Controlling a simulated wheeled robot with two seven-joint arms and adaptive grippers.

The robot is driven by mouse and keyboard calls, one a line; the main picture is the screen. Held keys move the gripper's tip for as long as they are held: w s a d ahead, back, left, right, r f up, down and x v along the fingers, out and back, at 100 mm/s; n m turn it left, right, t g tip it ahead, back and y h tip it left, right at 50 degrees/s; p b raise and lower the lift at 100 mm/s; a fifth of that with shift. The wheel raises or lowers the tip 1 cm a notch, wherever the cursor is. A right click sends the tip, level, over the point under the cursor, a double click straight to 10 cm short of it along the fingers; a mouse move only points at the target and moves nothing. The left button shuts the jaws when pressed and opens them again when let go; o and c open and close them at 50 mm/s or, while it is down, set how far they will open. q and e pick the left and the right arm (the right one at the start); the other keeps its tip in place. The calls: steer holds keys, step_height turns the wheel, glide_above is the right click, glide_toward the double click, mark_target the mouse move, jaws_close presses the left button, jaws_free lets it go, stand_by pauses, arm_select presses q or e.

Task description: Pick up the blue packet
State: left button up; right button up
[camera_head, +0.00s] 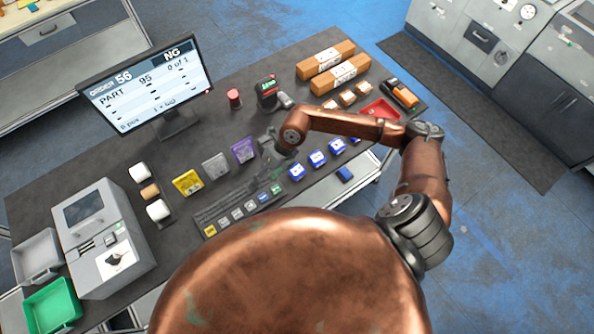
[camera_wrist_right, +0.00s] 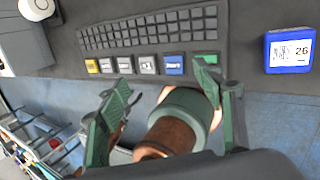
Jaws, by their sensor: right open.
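Several small blue packets stand in a row on the dark table, right of my right gripper in the head view; the nearest blue packet (camera_head: 296,170) has a white label. A blue packet (camera_wrist_right: 290,50) with a label reading "26" shows at the upper right of the right wrist view, outside the fingers. My right gripper (camera_head: 272,152) is over the table, left of the blue row. In the wrist view its green fingers (camera_wrist_right: 163,83) are apart, with no packet between them. My left gripper is not in view.
A keyboard (camera_wrist_right: 150,29) with coloured keys lies by the table's front edge. Yellow (camera_head: 187,182), grey (camera_head: 215,166) and purple (camera_head: 244,150) packets stand behind it. A monitor (camera_head: 148,82), a scanner (camera_head: 270,92) and a red tray (camera_head: 380,111) are farther around.

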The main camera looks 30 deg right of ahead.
mark_target(297, 170)
steer(key=d+h, duration=0.1)
steer(key=d, duration=0.3)
steer(key=w+d+f+h, duration=0.1)
steer(key=d+h, duration=0.1)
steer(key=d, duration=0.2)
steer(key=d+h, duration=0.2)
steer(key=d, duration=0.3)
steer(key=shift+w+f, duration=0.35)
steer(key=shift+d+f+p, duration=0.2)
steer(key=shift+f, duration=0.35)
steer(key=shift+d+f+p, duration=0.15)
steer(key=shift+d+f, duration=0.05)
steer(key=shift+f, duration=0.35)
step_height(297, 170, down, 4)
steer(key=shift+w+f+p, duration=0.1)
steer(key=shift+p, duration=0.8)
steer(key=shift+f, duration=0.7)
steer(key=shift+c, duration=0.5)
steer(key=c, duration=1.3)
